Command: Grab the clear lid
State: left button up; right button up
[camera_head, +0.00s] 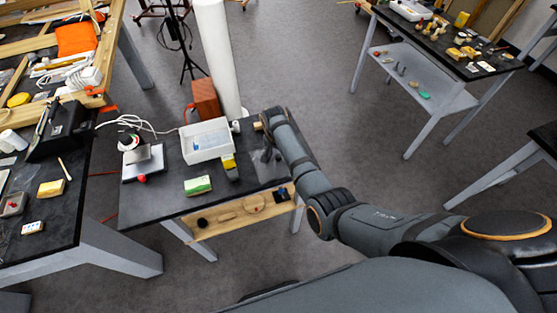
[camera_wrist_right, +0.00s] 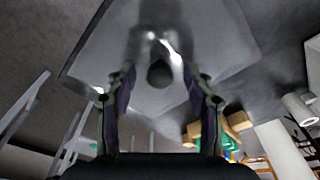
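The clear lid (camera_wrist_right: 215,35) fills the upper part of the right wrist view as a see-through grey sheet with a dark round knob (camera_wrist_right: 160,73). In the head view the clear lid (camera_head: 267,172) is a faint patch at the right end of the middle black table, partly hidden by my right gripper. My right gripper (camera_wrist_right: 159,82) is open, with its two fingers apart on either side of the knob in the picture; I cannot tell whether they touch it. In the head view my right gripper (camera_head: 268,153) is over the lid. My left gripper is out of view.
On the same table (camera_head: 145,200) stand a white bin (camera_head: 206,150), a yellow-and-grey item (camera_head: 230,168), a green-yellow sponge (camera_head: 197,185) and a small scale-like device (camera_head: 143,163). A brown block (camera_head: 206,100) and a white column (camera_head: 218,50) stand behind.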

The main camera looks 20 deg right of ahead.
grip_shut()
